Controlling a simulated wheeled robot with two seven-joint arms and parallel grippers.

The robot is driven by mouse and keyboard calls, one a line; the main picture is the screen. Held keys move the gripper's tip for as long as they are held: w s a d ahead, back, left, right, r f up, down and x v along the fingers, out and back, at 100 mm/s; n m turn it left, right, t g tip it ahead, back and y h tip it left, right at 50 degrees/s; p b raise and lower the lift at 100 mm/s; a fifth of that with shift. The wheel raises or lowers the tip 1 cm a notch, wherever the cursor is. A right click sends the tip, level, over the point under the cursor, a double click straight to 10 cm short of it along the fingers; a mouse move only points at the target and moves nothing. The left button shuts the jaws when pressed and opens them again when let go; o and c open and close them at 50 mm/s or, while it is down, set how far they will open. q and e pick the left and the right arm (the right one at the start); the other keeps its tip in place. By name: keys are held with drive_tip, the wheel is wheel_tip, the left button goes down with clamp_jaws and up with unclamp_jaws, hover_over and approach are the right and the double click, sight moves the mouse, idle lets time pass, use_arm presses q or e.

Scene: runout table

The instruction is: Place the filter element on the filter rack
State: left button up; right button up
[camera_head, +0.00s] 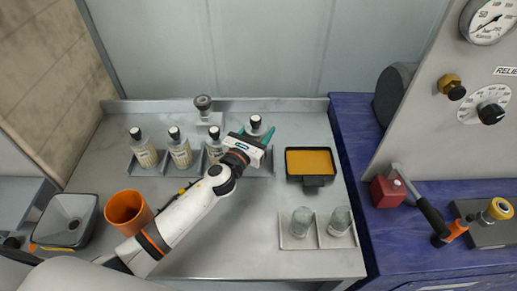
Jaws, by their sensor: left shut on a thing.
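A pale filter element (255,128) with a black cap is at the back right of the row. My left gripper (262,137), with teal fingers, is shut on it; the gripper hides its lower part. The filter rack (200,172) is a grey, low holder on the table. Three similar capped elements (180,152) stand upright in its left and middle places. The held element is over or behind the rack's right end, its cap higher in the picture than the others. I cannot tell whether it touches the rack. My right gripper is not in view.
An orange cup (128,211) and a grey bin (67,218) stand at the left. A black-framed orange tray (310,162) lies right of the rack. Two glass jars (340,220) stand in a holder in front. A knobbed fixture (203,104) stands behind the rack.

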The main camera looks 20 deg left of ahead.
sight(259, 140)
use_arm(q)
drive_tip(key=shift+w+f, duration=0.15)
drive_tip(key=shift+f, duration=0.35)
drive_tip(key=shift+f+b, duration=0.35)
drive_tip(key=shift+b, duration=0.1)
drive_tip(key=shift+s+f+b, duration=0.2)
drive_tip(key=shift+f+b, duration=0.85)
drive_tip(key=shift+b, duration=0.15)
drive_tip(key=shift+f, duration=0.25)
drive_tip(key=shift+w+r, duration=0.1)
drive_tip(key=shift+w, duration=0.05)
drive_tip(key=o, duration=1.1)
